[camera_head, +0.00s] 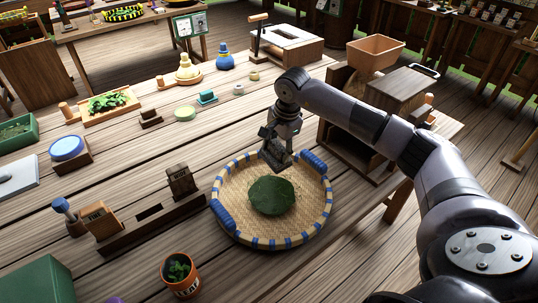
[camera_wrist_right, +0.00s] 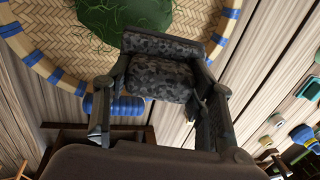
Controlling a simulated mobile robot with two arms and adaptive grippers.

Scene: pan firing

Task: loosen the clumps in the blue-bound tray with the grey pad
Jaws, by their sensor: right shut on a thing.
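The round woven tray with blue binding (camera_head: 234,222) lies flat on the plank table. A dark green clump of leaves (camera_head: 271,195) sits in its middle; the clump also shows at the top of the right wrist view (camera_wrist_right: 128,18). My right gripper (camera_head: 278,140) is over the tray's far rim, behind the clump. It is shut on the mottled grey pad (camera_wrist_right: 162,75), which is held between its fingers. The pad appears above the tray and apart from the clump. In the head view the gripper partly hides the pad. My left gripper is out of view.
A dark wooden rack (camera_head: 150,229) stands left of the tray. A terracotta pot with a plant (camera_head: 180,284) is near the front. A wooden shelf box (camera_head: 350,150) stands to the right. Several small items lie farther back.

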